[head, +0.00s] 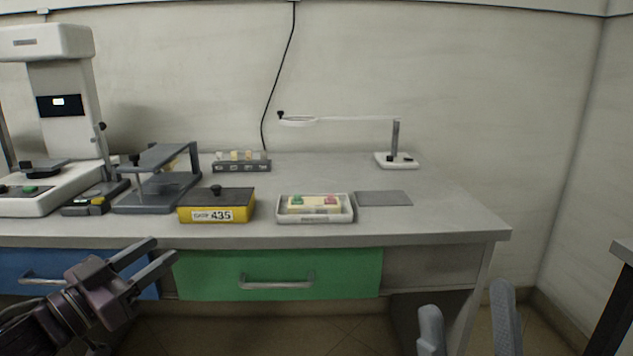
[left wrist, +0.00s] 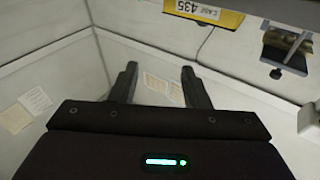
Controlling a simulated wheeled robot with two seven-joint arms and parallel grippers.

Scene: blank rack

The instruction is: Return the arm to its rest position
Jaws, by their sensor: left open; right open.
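My left gripper (head: 148,262) is open and empty in the head view, in front of the bench and before the blue and green drawers. Its two fingers also show in the left wrist view (left wrist: 158,88), apart with nothing between them. My right gripper (head: 467,318) shows only as two grey fingertips at the bottom right of the head view, apart and empty, below the bench top's front edge. The rest of the right arm is out of frame.
The grey bench (head: 440,212) carries a yellow case marked 435 (head: 217,206), a white tray (head: 315,217), a rack (head: 241,163), a grey pad (head: 383,198), a magnifier stand (head: 397,160) and a large white instrument (head: 65,100). The green drawer (head: 330,270) and blue drawer (head: 30,270) look closed.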

